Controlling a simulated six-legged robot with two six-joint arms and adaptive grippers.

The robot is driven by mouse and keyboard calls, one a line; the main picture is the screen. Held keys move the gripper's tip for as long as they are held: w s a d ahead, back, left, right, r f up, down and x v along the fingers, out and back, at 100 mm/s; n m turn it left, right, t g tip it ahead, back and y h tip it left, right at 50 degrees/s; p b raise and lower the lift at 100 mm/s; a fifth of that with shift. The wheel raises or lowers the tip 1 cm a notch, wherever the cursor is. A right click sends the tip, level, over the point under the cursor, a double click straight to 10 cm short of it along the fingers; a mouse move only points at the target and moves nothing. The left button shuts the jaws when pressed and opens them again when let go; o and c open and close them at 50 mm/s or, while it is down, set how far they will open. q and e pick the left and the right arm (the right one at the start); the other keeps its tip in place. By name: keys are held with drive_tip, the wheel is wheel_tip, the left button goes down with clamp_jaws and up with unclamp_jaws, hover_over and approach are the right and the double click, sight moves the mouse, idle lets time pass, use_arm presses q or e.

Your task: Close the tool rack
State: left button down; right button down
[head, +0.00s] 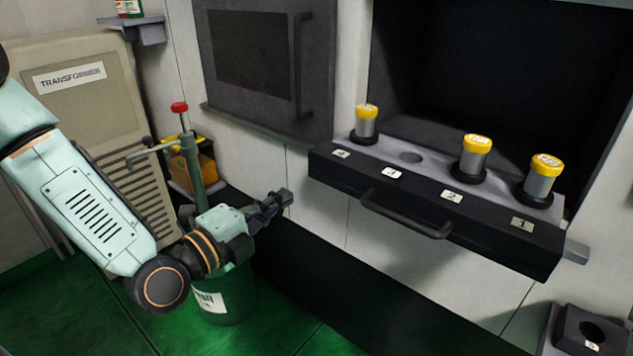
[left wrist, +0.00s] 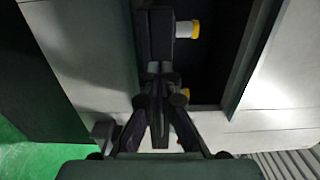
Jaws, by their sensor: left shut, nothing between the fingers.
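The tool rack (head: 435,214) is a black drawer that stands pulled out from the dark opening of the machine. A black bar handle (head: 405,216) runs along its front. My right gripper is not seen.
A grey door with a dark window and handle (head: 265,65) is left of the opening. A green bucket (head: 228,295) with a pump stands below my left arm. A transformer cabinet (head: 105,125) is at left. A small black holder (head: 590,330) is at lower right.

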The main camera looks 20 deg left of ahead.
sight(328, 169)
use_arm(q)
drive_tip(key=b+x, duration=0.1)
drive_tip(key=x, duration=0.8)
drive_tip(key=shift+d, duration=0.1)
drive_tip(key=shift+w+d, duration=0.1)
drive_tip(key=shift+w, duration=0.5)
drive_tip(key=shift+w+d+b, duration=0.1)
drive_tip(key=shift+b, duration=0.2)
